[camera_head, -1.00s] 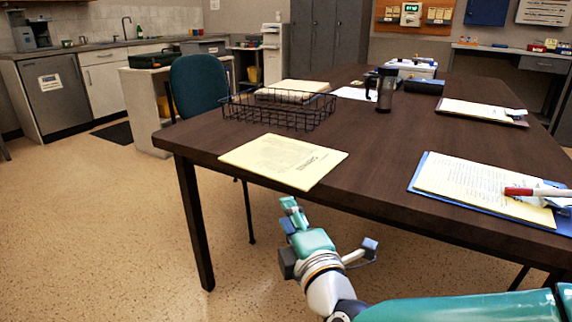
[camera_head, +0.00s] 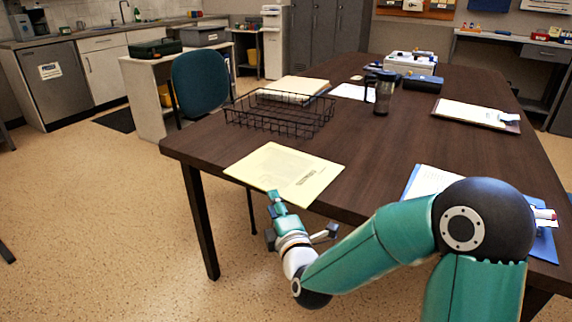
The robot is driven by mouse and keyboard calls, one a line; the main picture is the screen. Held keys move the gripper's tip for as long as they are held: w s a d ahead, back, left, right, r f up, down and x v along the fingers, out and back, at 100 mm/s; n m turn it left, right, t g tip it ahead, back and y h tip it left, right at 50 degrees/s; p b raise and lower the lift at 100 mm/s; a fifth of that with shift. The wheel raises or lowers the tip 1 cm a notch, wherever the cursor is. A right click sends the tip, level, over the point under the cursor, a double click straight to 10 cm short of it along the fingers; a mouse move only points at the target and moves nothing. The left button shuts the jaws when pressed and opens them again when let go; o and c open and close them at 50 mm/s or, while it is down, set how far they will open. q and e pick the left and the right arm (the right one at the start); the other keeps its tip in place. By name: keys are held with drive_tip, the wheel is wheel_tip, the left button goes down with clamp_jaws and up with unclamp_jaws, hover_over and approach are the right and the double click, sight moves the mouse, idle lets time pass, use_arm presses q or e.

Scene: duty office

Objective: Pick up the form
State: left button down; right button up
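A pale yellow printed form (camera_head: 285,166) lies flat on the dark brown table (camera_head: 400,150), along its near left edge. Its near side reaches the table edge and may stick out slightly over it. My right gripper (camera_head: 274,199) is just below and in front of the form's near side, its teal fingertips pointing up toward the form. The tips overlap the form's near edge in the picture; I cannot tell whether they touch it. The finger gap is not clear at this angle. My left gripper is not in view.
A black wire tray (camera_head: 262,123) stands behind the form. A blue clipboard (camera_head: 541,246) with paper is partly hidden by my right arm. A dark mug (camera_head: 383,97) and another clipboard (camera_head: 474,113) are farther back. A green chair (camera_head: 200,82) stands at left. Table between is clear.

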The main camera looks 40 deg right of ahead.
drive_tip(key=shift+b+x, duration=0.35)
drive_tip(key=shift+x, duration=2.5)
drive_tip(key=shift+s+d+f, duration=0.1)
drive_tip(key=shift+d, duration=0.1)
clamp_jaws()
